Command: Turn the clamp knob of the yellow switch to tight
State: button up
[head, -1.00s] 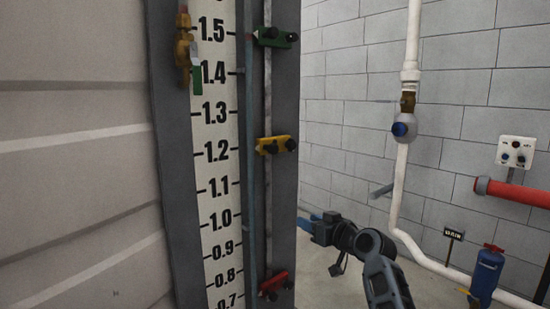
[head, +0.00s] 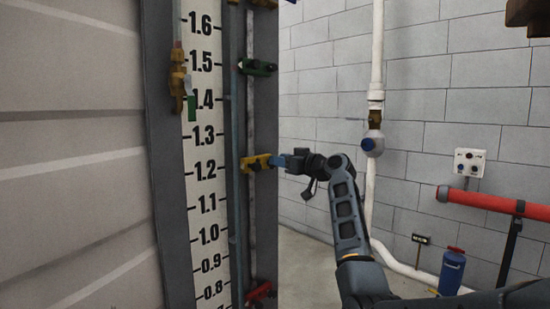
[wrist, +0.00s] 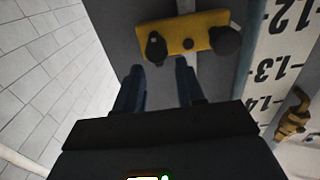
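The yellow switch (head: 247,164) is on the vertical rod beside the scale, near the 1.2 mark. In the wrist view, which shows the scale upside down, the yellow switch (wrist: 183,32) carries a black winged knob (wrist: 155,48) at its left end, a small dark knob in the middle and a larger round black knob (wrist: 225,40) at its right end. My gripper (wrist: 160,68) is open, its blue fingers just short of the winged knob, which lines up between them. In the head view my gripper (head: 275,161) covers the switch's right end.
A green switch (head: 257,67) sits above on the same rod and a red one (head: 260,291) below. A brass valve (head: 178,83) is left of the scale (head: 206,135). A white pipe (head: 377,50) runs down the wall at right. Floor space shows right of the panel.

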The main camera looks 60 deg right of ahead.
jog(key=shift+x, duration=1.35)
jog(key=shift+c, duration=0.4)
grip_shut()
